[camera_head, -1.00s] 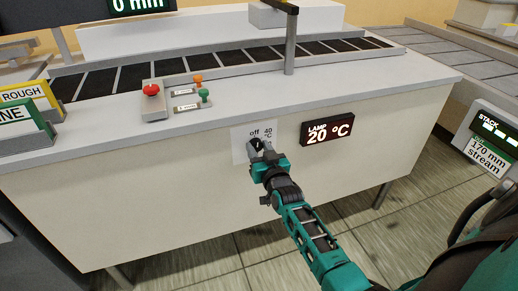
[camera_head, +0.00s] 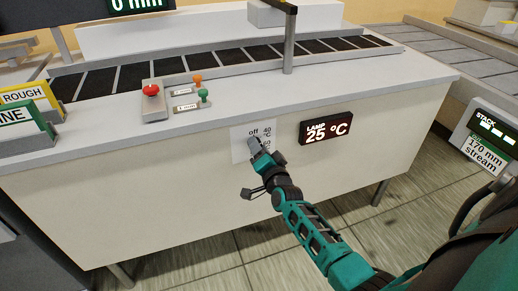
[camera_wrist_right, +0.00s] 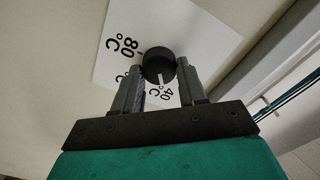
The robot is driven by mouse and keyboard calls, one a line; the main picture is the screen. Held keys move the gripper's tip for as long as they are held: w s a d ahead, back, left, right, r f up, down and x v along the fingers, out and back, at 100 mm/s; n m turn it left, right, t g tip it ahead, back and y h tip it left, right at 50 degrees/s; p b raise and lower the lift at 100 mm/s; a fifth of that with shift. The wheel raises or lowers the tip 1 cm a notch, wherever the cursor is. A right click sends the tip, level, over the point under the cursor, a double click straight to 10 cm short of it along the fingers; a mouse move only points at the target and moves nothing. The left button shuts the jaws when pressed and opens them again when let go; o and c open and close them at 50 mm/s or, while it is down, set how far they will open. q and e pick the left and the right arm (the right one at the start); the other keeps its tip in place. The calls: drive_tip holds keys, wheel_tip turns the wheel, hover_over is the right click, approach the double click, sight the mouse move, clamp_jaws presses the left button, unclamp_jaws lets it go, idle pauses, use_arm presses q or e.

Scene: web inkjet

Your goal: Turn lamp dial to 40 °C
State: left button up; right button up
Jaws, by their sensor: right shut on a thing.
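The lamp dial is a dark round knob (camera_wrist_right: 158,64) on a white scale plate (camera_wrist_right: 105,48) on the machine's front panel. My right gripper (camera_wrist_right: 158,84) is shut on the knob, one finger on each side. The knob's white pointer line is near the "40 °C" mark in the wrist view. In the head view my right gripper (camera_head: 256,147) hides the knob; "off" and "40 °C" show on the plate (camera_head: 239,150) above it. The lamp display (camera_head: 327,128) reads 25 °C. My left gripper is not in view.
A control box with a red button (camera_head: 151,90) and small orange and green knobs sit on the machine top. A dark conveyor (camera_head: 190,68) runs behind them. A "STACK" display (camera_head: 494,134) stands at the right. The floor before the panel is clear.

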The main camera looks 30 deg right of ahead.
drive_tip(key=shift+m, duration=0.6)
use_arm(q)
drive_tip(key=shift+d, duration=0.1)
use_arm(e)
drive_tip(key=o, duration=1)
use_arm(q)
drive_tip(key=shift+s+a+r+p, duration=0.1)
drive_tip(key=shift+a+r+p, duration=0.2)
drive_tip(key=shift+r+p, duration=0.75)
use_arm(e)
drive_tip(key=v, duration=1.3)
drive_tip(key=shift+d, duration=0.1)
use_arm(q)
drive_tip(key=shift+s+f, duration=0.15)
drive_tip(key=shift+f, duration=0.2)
